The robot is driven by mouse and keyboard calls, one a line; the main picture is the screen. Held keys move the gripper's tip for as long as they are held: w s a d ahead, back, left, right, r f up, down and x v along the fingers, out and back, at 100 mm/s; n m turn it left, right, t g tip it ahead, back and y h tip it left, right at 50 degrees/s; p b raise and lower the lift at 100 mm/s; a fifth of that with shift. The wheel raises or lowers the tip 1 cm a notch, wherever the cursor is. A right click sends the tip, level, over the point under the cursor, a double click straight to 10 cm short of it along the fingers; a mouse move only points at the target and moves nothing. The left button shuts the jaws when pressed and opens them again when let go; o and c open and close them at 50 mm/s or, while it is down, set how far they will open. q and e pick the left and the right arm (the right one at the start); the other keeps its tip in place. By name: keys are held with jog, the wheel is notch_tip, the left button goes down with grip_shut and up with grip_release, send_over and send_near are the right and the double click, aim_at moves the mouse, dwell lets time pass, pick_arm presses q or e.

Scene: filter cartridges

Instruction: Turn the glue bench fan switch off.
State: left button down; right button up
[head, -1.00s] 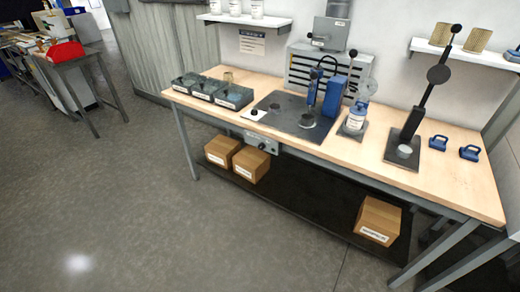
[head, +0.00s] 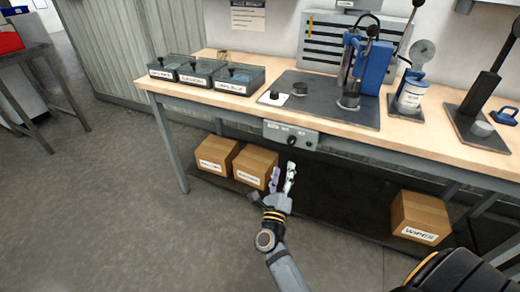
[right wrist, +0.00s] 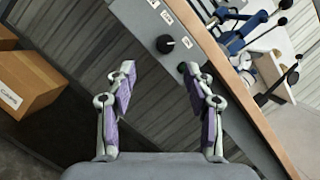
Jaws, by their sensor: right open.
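The grey switch box (head: 275,131) hangs under the front edge of the glue bench, with a black knob (head: 292,140) on its face. In the right wrist view the box (right wrist: 143,24) carries small white labels, too small to read, near the black knob (right wrist: 165,43). My right gripper (head: 283,172) is open and empty, below and in front of the box, its fingers pointing up toward it. In the right wrist view the knob appears beyond the gap between the fingertips (right wrist: 158,72), apparently untouched. My left gripper is not in view.
The wooden bench top (head: 225,110) bears lidded trays (head: 205,76), a dark mat (head: 325,110) with a blue press (head: 372,68), and a bottle (head: 411,94). Cardboard boxes (head: 217,155) stand on the dark lower shelf. The floor in front is clear.

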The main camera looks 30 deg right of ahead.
aim_at(291, 143)
jog(key=x, duration=0.6)
jog(key=p+x, duration=0.1)
jog(key=x, duration=0.3)
jog(key=shift+s+d+r, duration=0.2)
jog(key=shift+d+r, duration=0.1)
jog(key=shift+d, duration=0.05)
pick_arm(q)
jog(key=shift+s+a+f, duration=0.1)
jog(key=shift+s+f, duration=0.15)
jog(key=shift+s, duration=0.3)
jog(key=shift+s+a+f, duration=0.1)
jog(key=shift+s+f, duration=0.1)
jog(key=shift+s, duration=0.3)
pick_arm(e)
grip_shut()
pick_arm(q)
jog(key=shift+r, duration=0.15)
